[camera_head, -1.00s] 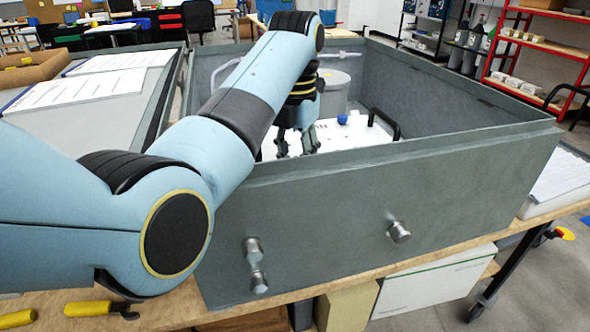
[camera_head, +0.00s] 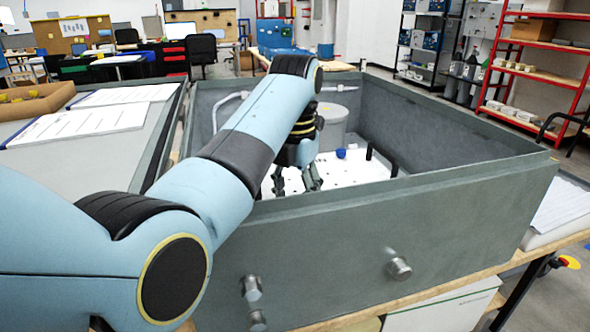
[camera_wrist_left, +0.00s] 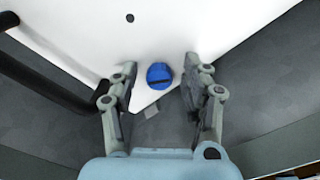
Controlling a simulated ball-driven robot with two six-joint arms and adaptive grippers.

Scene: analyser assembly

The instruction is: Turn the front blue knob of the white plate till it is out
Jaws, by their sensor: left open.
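The white plate (camera_head: 355,174) lies inside a grey open-topped box. In the head view one blue knob (camera_head: 341,153) shows on the plate, to the right of my left gripper (camera_head: 296,184). In the left wrist view a blue round knob (camera_wrist_left: 159,76) with a dark slot sits near a corner of the white plate (camera_wrist_left: 150,35). The open fingers of my left gripper (camera_wrist_left: 160,70) lie on either side of this knob, with a gap on both sides. In the head view, the box wall and my arm hide the plate's near part. My right gripper is not in view.
The grey box's front wall (camera_head: 400,225) stands between the plate and the head camera. A black handle (camera_head: 382,158) rises from the plate; it also shows in the left wrist view (camera_wrist_left: 50,85). A grey cylinder (camera_head: 332,128) stands behind the plate.

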